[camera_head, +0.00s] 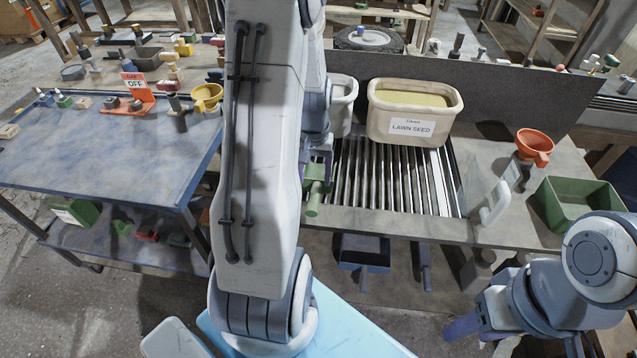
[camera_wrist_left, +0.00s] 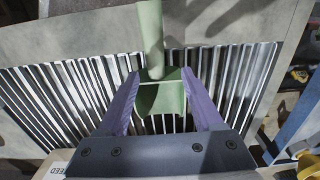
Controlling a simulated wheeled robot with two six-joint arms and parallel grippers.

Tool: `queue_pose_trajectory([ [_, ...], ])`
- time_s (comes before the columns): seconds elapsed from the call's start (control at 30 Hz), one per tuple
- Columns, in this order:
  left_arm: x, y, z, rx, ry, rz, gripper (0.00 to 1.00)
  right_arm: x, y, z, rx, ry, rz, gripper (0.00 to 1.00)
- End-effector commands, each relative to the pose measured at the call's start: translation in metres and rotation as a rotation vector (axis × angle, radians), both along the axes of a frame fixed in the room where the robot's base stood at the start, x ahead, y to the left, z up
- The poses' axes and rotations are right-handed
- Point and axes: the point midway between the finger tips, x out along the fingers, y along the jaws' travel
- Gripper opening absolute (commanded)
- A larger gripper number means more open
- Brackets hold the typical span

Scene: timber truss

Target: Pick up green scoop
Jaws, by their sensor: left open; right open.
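The green scoop (camera_head: 313,196) lies at the left end of the slatted metal grate, partly hidden by my left arm in the head view. In the left wrist view the scoop (camera_wrist_left: 150,38) has its round handle pointing away and its bowl between my fingers. My left gripper (camera_wrist_left: 160,82) is open, with one purple finger on each side of the bowl. Contact between the fingers and scoop cannot be told. My right gripper (camera_head: 462,326) is low at the front right, away from the scoop; its fingers are partly hidden.
A cream tub labelled LAWN SEED (camera_head: 414,112) stands at the back of the grate (camera_head: 390,178), beside a partly hidden pale container (camera_head: 342,103). An orange funnel (camera_head: 534,146), a white handled item (camera_head: 496,200) and a green bin (camera_head: 577,205) are to the right. A blue-topped table (camera_head: 100,150) is left.

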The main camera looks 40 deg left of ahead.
Motion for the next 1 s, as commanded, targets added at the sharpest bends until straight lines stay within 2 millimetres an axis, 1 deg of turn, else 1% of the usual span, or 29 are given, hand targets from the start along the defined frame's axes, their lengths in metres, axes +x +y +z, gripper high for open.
queue_pose_trajectory([
  [0.2, 0.001, -0.006, -0.032, -0.003, 0.005, -0.001, 0.68, 0.0, 0.0, 0.003, 0.0, 0.0, 0.0, 0.5],
  [0.3, 0.001, -0.006, -0.044, -0.002, 0.003, 0.0, 0.68, 0.0, 0.0, 0.003, 0.0, 0.0, 0.0, 0.5],
  [0.4, 0.001, -0.005, -0.048, -0.001, 0.001, 0.0, 0.68, 0.0, 0.0, 0.003, 0.0, 0.0, 0.0, 0.5],
  [0.6, 0.002, -0.005, -0.049, 0.0, 0.0, 0.0, 0.68, 0.0, 0.0, 0.003, 0.0, 0.0, 0.0, 0.5],
  [0.63, 0.002, -0.005, -0.049, 0.0, 0.0, 0.0, 0.6, 0.0, 0.0, 0.003, 0.0, 0.0, 0.0, 0.5],
  [0.67, 0.002, -0.005, -0.049, 0.0, 0.0, 0.0, 0.48, 0.0, 0.0, 0.003, 0.0, 0.0, 0.0, 0.5],
  [0.7, 0.002, -0.005, -0.049, 0.0, 0.0, 0.0, 0.33, 0.0, 0.0, 0.003, 0.0, 0.0, 0.0, 0.5],
  [0.8, 0.002, -0.005, -0.048, -0.001, 0.001, 0.0, 0.0, 0.0, 0.0, 0.003, 0.0, 0.0, 0.0, 0.5],
  [1.0, 0.002, -0.005, -0.048, 0.0, 0.0, 0.0, 0.0, 0.0, 0.0, 0.003, 0.0, 0.0, 0.0, 0.5],
])
